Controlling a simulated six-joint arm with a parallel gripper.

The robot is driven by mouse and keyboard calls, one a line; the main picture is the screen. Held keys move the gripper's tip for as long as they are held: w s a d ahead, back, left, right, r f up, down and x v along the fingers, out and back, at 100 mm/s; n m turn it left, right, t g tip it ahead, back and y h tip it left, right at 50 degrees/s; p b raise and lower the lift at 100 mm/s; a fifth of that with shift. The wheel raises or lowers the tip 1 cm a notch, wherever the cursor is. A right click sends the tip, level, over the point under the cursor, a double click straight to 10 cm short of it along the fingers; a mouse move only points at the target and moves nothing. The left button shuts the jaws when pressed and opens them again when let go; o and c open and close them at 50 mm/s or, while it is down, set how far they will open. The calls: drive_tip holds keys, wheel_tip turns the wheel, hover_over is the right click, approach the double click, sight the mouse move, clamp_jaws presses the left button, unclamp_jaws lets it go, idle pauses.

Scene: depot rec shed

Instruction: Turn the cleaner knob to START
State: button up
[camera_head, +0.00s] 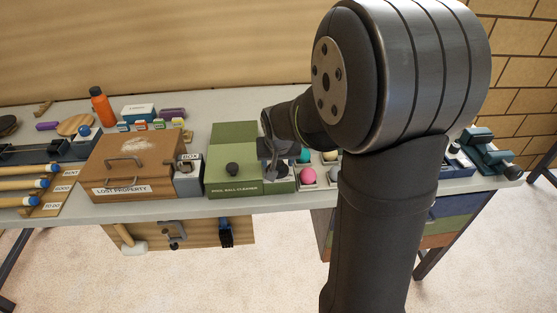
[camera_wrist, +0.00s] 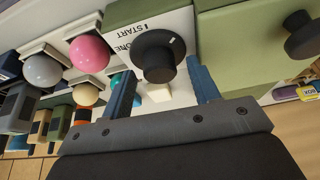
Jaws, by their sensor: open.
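The pool ball cleaner (camera_head: 234,136) is a green box with a name label along its front edge, on the bench. Its black round cleaner knob (camera_wrist: 155,56) sits on a white panel in the wrist view. START is printed on that panel beside the knob, with a partly hidden word ending in "ONE" near it. A short white mark on the knob points to the upper right of the picture, away from START. My gripper (camera_wrist: 160,68) is open, its two blue fingers to either side of the knob's near edge, with nothing held. Whether they touch it is unclear.
Another black knob (camera_head: 232,169) is on the cleaner's green part. A pink ball (camera_head: 307,175) and others sit in holders close beside my gripper. The brown lost property box (camera_head: 130,165) and a small grey box (camera_head: 188,180) stand to the left. My arm hides the bench's right middle.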

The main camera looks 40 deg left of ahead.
drive_tip(key=c, duration=1)
drive_tip(key=shift+n, duration=0.4)
drive_tip(key=n, duration=0.2)
drive_tip(key=n+g+y, duration=0.1)
drive_tip(key=n, duration=0.1)
drive_tip(key=shift+w+d+f+g, duration=0.1)
drive_tip(key=shift+w+g, duration=0.1)
drive_tip(key=shift+g, duration=0.1)
drive_tip(key=shift+n+g, duration=0.9)
drive_tip(key=shift+n, duration=1.4)
